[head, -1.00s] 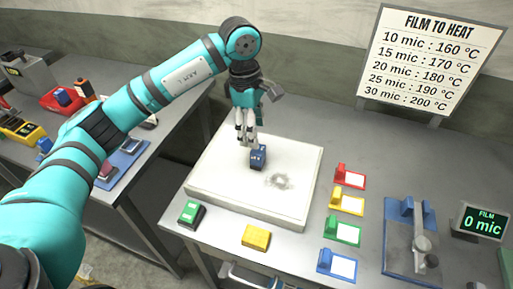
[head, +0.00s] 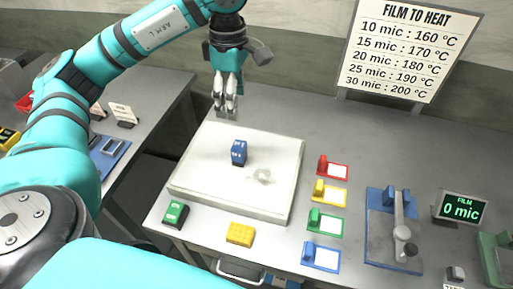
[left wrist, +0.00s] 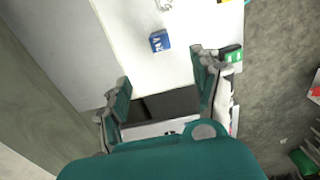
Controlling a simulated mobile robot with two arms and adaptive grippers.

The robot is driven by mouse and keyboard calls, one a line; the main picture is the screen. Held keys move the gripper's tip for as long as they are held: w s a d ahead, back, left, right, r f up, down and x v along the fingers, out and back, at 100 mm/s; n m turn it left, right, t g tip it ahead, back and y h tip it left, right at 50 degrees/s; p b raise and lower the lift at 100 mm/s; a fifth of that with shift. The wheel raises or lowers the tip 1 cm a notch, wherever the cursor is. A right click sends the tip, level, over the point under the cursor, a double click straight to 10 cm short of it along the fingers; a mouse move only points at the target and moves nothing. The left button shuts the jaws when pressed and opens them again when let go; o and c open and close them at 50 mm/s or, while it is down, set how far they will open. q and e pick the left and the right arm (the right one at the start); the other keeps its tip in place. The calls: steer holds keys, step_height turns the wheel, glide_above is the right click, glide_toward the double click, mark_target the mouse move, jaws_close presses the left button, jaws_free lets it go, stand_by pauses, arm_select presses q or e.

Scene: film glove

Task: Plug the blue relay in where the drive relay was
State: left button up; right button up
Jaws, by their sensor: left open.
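A small blue block with pale markings (head: 239,153), which looks like the blue relay, stands on the white slab (head: 212,142) on the grey bench. It also shows in the left wrist view (left wrist: 159,41), ahead of the fingers and apart from them. My left gripper (head: 226,112) is open and empty, raised behind the block near the slab's back edge. Its two spread fingers also show in the left wrist view (left wrist: 163,88). My right gripper is out of view. I cannot make out a drive relay or its socket.
A green block (head: 175,213) and a yellow block (head: 240,234) lie in front of the slab. Red, yellow, green and blue card holders stand to its right, beside a blue-based gauge (head: 390,240) and a "0 mic" display (head: 460,208). A second table (head: 150,125) is at left.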

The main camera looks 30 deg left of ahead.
mark_target(239, 145)
arm_select(q)
step_height(239, 145, down, 11)
steer(key=p, duration=0.3)
steer(key=shift+s+a+f, duration=0.1)
steer(key=shift+s+f, duration=0.05)
steer(key=shift+f+p, duration=0.25)
steer(key=shift+p, duration=0.1)
steer(key=f, duration=0.1)
steer(key=f+p, duration=0.2)
steer(key=shift+d+f, duration=0.3)
steer(key=shift+f, duration=0.6)
jaws_close()
steer(key=shift+r, duration=0.2)
